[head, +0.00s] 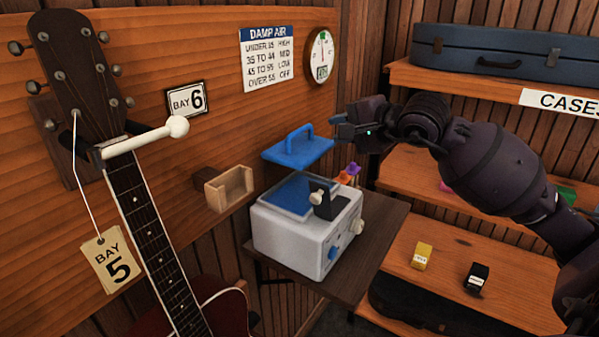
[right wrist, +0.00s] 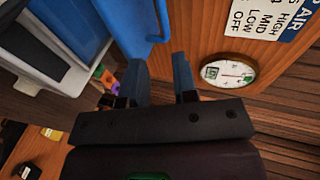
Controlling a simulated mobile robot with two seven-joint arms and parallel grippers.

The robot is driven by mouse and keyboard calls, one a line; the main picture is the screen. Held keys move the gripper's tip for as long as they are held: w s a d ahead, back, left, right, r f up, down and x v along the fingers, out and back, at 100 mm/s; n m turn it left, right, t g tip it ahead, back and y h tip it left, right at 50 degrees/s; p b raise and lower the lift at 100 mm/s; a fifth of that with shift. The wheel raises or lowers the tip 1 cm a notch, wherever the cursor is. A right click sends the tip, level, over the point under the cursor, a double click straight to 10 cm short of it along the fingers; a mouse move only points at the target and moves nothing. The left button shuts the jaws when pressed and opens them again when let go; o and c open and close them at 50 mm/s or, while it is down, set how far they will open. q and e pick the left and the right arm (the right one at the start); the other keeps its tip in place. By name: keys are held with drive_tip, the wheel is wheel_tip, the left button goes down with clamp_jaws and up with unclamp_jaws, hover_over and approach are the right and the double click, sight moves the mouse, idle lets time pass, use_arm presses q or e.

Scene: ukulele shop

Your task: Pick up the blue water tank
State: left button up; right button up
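The blue water tank (head: 290,153), with a loop handle on top, shows above the back of the white humidifier (head: 300,238). I cannot tell whether it rests on it. My right gripper (head: 337,121) is just right of the handle. The right wrist view shows the gripper (right wrist: 158,60) open, with nothing between its fingers. My left gripper is not in view.
The humidifier stands on a dark side table (head: 375,235) against the wood wall. A small wooden holder (head: 229,188) and a guitar (head: 140,210) hang to the left. A round gauge (head: 321,54) is on the wall. Shelves with a blue case (head: 500,55) are at right.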

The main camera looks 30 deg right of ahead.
sight(302, 131)
drive_tip(key=x, duration=0.5)
drive_tip(key=shift+w+a, duration=0.15)
drive_tip(key=shift+a, duration=0.05)
drive_tip(key=shift+w+a+p, duration=0.25)
drive_tip(key=shift+w+p, duration=0.1)
drive_tip(key=shift+w, duration=0.05)
drive_tip(key=x, duration=0.3)
drive_tip(key=shift+w+a+r+p, duration=0.1)
drive_tip(key=shift+w+a+p, duration=0.05)
drive_tip(key=shift+a+p, duration=0.25)
drive_tip(key=shift+w+f, duration=0.3)
drive_tip(key=shift+w, duration=0.25)
drive_tip(key=shift+c, duration=0.2)
clamp_jaws()
